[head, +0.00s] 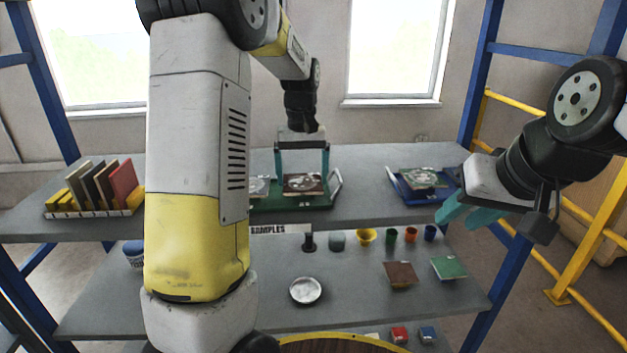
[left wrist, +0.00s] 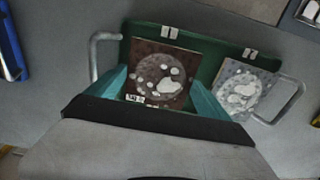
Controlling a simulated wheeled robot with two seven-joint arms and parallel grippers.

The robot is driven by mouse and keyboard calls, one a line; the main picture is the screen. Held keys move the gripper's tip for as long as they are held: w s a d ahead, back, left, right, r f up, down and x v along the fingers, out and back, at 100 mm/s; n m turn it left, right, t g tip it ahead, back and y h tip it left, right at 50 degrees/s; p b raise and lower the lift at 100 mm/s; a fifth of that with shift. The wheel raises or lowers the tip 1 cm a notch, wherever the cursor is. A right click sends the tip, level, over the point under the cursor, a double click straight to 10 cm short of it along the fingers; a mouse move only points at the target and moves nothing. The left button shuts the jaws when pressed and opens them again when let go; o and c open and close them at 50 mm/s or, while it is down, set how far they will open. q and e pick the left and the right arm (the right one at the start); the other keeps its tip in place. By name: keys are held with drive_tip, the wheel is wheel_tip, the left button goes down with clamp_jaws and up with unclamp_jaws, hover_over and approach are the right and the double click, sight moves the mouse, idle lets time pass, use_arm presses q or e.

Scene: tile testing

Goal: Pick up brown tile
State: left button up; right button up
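The brown tile (head: 303,184), with a pale round pattern on its face, lies in a green tray (head: 290,207) on the upper shelf. It also shows in the left wrist view (left wrist: 160,78). My left gripper (head: 302,172) points down over it, with one teal finger beside each of two opposite tile edges. The fingers are spread about the tile's width; I cannot tell whether they touch it. A grey patterned tile (left wrist: 238,90) lies beside it in the tray. My right gripper (head: 458,216) is empty, its teal fingers apart, in front of the shelf's right end.
A blue tray (head: 402,194) with a green tile (head: 424,178) stands to the right. A rack of tiles (head: 92,213) is at the left. The lower shelf holds several small cups, a white dish (head: 305,290), another brown tile (head: 400,274) and a green tile (head: 449,268).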

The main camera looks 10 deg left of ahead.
sight(303, 183)
use_arm(q)
drive_tip(key=c, duration=0.7)
drive_tip(key=shift+o, duration=0.2)
drive_tip(key=shift+r, duration=0.5)
wheel_tip(303, 183, up, 3)
drive_tip(key=shift+s+f, duration=0.1)
drive_tip(key=shift+s, duration=0.05)
drive_tip(key=s+d, duration=0.2)
drive_tip(key=s, duration=0.5)
drive_tip(key=s+d+r, duration=0.1)
drive_tip(key=s+d, duration=0.1)
drive_tip(key=s, duration=0.6)
drive_tip(key=shift+d, duration=0.25)
drive_tip(key=shift+r, duration=0.1)
